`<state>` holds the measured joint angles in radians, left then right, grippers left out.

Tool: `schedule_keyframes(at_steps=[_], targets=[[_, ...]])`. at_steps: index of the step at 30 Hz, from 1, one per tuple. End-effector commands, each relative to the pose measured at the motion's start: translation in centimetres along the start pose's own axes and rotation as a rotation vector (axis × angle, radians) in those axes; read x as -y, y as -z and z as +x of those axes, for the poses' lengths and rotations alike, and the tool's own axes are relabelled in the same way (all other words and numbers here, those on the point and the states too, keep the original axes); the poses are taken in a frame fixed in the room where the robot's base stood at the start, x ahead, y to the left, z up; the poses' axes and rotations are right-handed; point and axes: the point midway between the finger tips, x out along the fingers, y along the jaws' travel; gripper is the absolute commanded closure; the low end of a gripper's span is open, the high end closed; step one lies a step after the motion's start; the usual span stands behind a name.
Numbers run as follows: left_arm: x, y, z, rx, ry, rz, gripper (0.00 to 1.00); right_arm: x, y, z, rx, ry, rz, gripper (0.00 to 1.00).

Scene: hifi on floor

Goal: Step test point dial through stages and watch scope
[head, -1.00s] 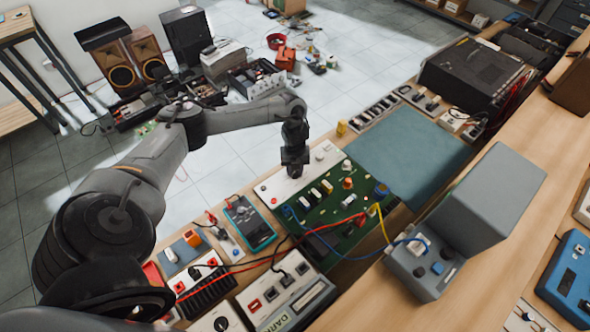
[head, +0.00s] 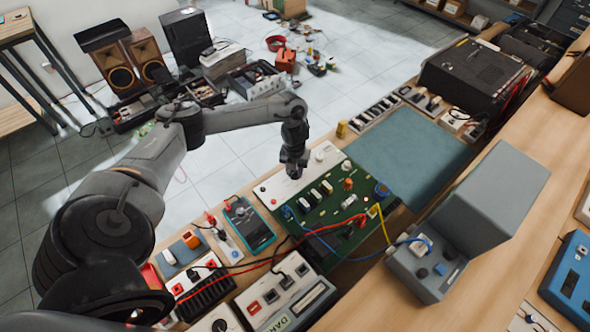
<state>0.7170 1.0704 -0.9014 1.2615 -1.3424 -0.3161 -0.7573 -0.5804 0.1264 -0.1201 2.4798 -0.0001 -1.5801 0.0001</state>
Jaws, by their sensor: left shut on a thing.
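My left gripper (head: 293,173) reaches down to the white strip panel (head: 272,187) along the far edge of a green circuit board (head: 327,213). Its jaws are shut on a small part there, which I take to be the test point dial; the fingers hide it. A white knob on the same strip stands uncovered to the right. A grey hooded box (head: 490,200) with a small knobbed front (head: 425,270) stands on the bench at right; it may be the scope, but no screen shows. My right gripper is not in view.
Red, yellow and blue leads cross the board's near side. A teal handheld meter (head: 249,224) and a cream labelled box (head: 287,291) stand left of and below the board. A blue-grey mat (head: 410,155) lies clear. A black equipment case (head: 475,72) stands beyond it.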

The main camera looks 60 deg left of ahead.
Motion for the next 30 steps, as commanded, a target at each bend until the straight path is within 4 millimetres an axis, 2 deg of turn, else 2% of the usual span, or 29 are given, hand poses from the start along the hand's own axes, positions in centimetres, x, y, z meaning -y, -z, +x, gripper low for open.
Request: schedule_keyframes(at_steps=[2,3,7,16,20,26,30], targets=[[0.0,0.0,-0.1,0.000,0.001,0.002,0.98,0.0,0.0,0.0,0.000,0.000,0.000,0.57],[0.0,0.0,-0.1,0.000,0.001,0.002,0.63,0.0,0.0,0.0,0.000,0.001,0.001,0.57],[0.0,0.0,-0.1,0.000,0.001,0.001,0.43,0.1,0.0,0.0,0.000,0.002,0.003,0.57],[0.0,0.0,-0.1,0.000,0.001,0.000,0.42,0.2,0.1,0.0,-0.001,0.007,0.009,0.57],[0.1,-0.1,-0.8,0.001,0.002,-0.001,0.42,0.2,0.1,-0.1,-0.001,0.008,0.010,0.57],[0.1,-0.1,-3.6,0.003,0.003,0.000,0.42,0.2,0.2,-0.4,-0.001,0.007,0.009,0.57],[0.1,-0.1,-6.3,0.004,0.003,0.000,0.42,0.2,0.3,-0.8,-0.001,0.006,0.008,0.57]])
